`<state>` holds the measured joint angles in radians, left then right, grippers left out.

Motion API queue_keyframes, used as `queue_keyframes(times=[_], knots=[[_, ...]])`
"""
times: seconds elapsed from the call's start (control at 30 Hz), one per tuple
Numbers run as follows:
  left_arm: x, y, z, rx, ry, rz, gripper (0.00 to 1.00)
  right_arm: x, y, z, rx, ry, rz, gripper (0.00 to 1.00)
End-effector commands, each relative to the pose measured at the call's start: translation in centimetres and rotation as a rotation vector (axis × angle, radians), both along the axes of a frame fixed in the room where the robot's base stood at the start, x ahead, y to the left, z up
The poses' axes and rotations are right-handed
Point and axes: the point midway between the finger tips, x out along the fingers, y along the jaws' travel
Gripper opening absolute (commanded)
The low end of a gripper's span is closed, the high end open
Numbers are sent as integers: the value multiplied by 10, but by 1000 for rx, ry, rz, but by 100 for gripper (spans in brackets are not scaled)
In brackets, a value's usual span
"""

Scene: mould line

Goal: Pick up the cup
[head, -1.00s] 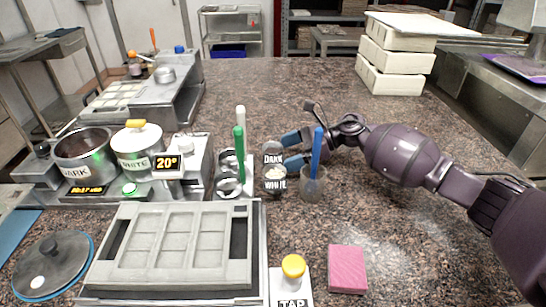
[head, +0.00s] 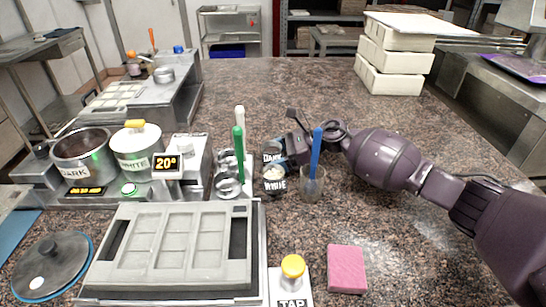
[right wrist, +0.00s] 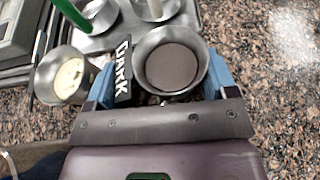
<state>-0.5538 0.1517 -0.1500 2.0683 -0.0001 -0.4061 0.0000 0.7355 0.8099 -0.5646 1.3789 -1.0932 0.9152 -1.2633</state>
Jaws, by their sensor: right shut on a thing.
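The cup labelled DARK (head: 270,147) is a small metal cup with brown contents, standing behind the cup labelled WHITE (head: 273,182) in the head view. In the right wrist view the dark cup (right wrist: 171,62) sits between the blue fingers of my right gripper (right wrist: 160,82), which is shut on it, with the DARK label beside the left finger. The white cup (right wrist: 68,80), with pale contents, is just left of that finger. In the head view my right gripper (head: 287,146) reaches in from the right, its fingertips partly hidden. My left gripper is not in view.
Green-handled (head: 239,152) and white-handled tools stand at left. A mould tray (head: 175,243), pink sponge (head: 347,268) and pots are nearer or left.

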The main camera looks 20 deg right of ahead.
Motion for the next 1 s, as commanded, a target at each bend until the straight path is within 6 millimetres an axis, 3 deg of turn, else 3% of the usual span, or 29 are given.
queue_keyframes(times=[0.27,0.7,1.0], knots=[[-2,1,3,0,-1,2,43,0,0,22,0,-5,1,54],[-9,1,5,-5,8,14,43,0,0,130,-1,-8,1,54],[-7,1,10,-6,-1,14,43,0,0,184,0,-3,0,54]])
